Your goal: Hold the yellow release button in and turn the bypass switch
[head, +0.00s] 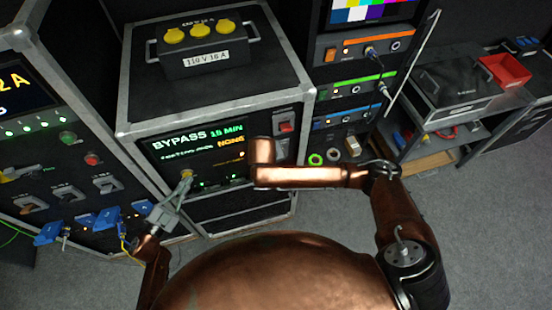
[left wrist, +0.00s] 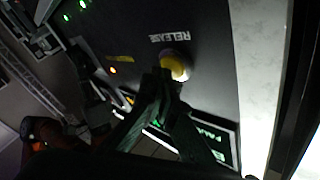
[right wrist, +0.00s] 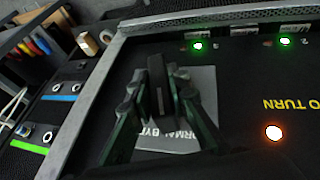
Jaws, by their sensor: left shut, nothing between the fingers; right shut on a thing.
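The yellow release button (left wrist: 175,67) sits under the word RELEASE on a dark panel in the left wrist view, and it shows small in the head view (head: 187,173). My left gripper (left wrist: 163,80) is shut and empty, with its fingertips at the button, seemingly touching it; how far the button is pressed I cannot tell. In the right wrist view the dark bypass switch handle (right wrist: 159,92) stands on a grey plate (right wrist: 204,80) with partly hidden lettering. My right gripper (right wrist: 158,100) is shut on the handle. My arm hides this switch in the head view.
An orange lamp (right wrist: 273,132) and green lamps (right wrist: 198,45) are lit near the switch. A box with yellow sockets (head: 205,55) stands on the case. A rack (head: 365,90) stands to the right.

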